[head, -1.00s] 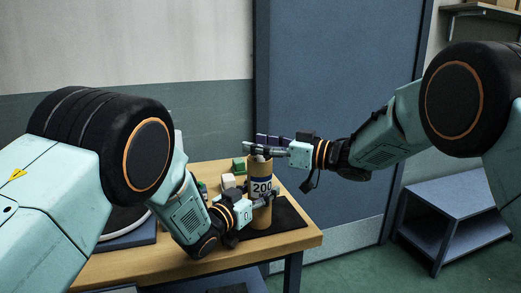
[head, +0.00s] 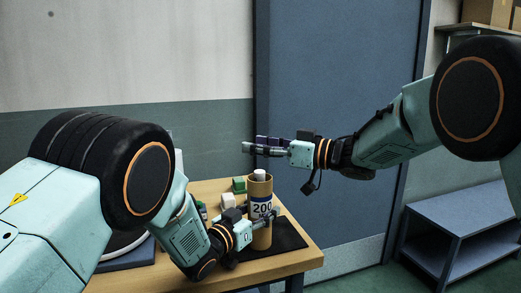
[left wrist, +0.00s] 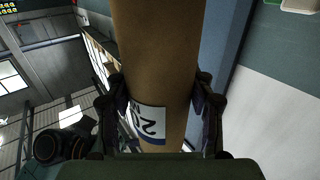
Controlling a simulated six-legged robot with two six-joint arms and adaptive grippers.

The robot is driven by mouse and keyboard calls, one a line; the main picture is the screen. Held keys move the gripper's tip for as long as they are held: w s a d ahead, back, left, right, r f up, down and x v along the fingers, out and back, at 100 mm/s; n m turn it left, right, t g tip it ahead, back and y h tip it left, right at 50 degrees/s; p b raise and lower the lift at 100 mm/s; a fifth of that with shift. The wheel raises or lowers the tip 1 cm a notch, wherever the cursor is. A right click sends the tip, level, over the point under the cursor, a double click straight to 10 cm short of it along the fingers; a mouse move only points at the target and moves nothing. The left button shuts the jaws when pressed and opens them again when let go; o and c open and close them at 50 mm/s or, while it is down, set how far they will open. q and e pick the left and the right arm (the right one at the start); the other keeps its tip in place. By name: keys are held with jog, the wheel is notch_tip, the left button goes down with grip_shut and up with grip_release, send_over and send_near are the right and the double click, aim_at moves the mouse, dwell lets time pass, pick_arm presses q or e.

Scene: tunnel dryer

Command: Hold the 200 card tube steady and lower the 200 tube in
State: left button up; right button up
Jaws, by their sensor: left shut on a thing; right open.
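The brown card tube (head: 261,236) stands upright on a dark mat on the table, its white label reading 200. My left gripper (head: 268,221) is shut on it, one finger on each side; the left wrist view shows the tube (left wrist: 160,60) between both fingers. A pale, narrower tube (head: 260,174) sits inside the card tube, its top end showing just above the rim; its lower part is hidden. My right gripper (head: 262,148) is open and empty above the card tube, clear of both tubes.
The dark mat (head: 285,236) lies at the right end of the wooden table (head: 205,187). A blue door stands behind, a low blue shelf (head: 455,215) at right.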

pick_arm(q)
jog(key=o, duration=1.2)
jog(key=shift+o, duration=0.2)
jog(key=v, duration=1.2)
jog(key=shift+d, duration=0.1)
jog(key=x, duration=1.2)
pick_arm(e)
jog(key=shift+f, duration=0.35)
